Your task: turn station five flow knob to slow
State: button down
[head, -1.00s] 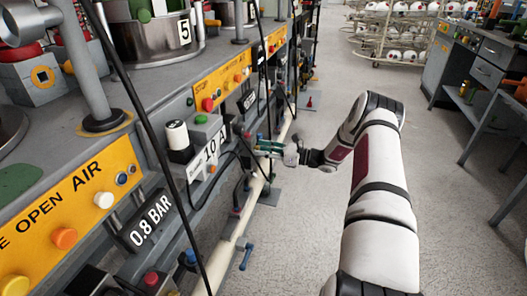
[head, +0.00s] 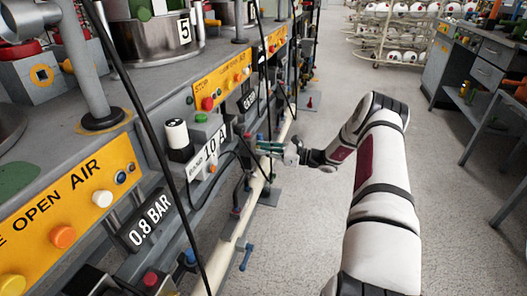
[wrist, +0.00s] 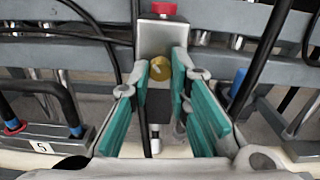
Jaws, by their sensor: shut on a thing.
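In the wrist view a small brass-coloured flow knob (wrist: 160,69), with a pale mark on its face, sits on a grey block under a red cap. My gripper (wrist: 162,78) has its green-padded fingers on both sides of the knob and is shut on it. A small plate with a 5 (wrist: 41,147) shows at lower left. In the head view my gripper (head: 266,147) reaches to the bench front, beyond the 10 A plate (head: 208,154); the knob is hidden there. A 5 label (head: 184,28) is on the metal pot above. I cannot read the knob's setting.
Black cables (head: 152,140) hang in front of the bench. A cream pipe (head: 229,245) runs low along it. Blue and red hose fittings (wrist: 74,131) are beside my fingers. The aisle floor (head: 310,240) is clear; a ball rack (head: 400,40) stands at the back.

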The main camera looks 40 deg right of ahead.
jog(key=n+b, duration=0.7)
jog(key=n, duration=1.2)
jog(key=shift+d, duration=0.1)
jog(key=shift+n, duration=0.3)
jog(key=c, duration=1.5)
grip_release()
jog(key=v, duration=1.2)
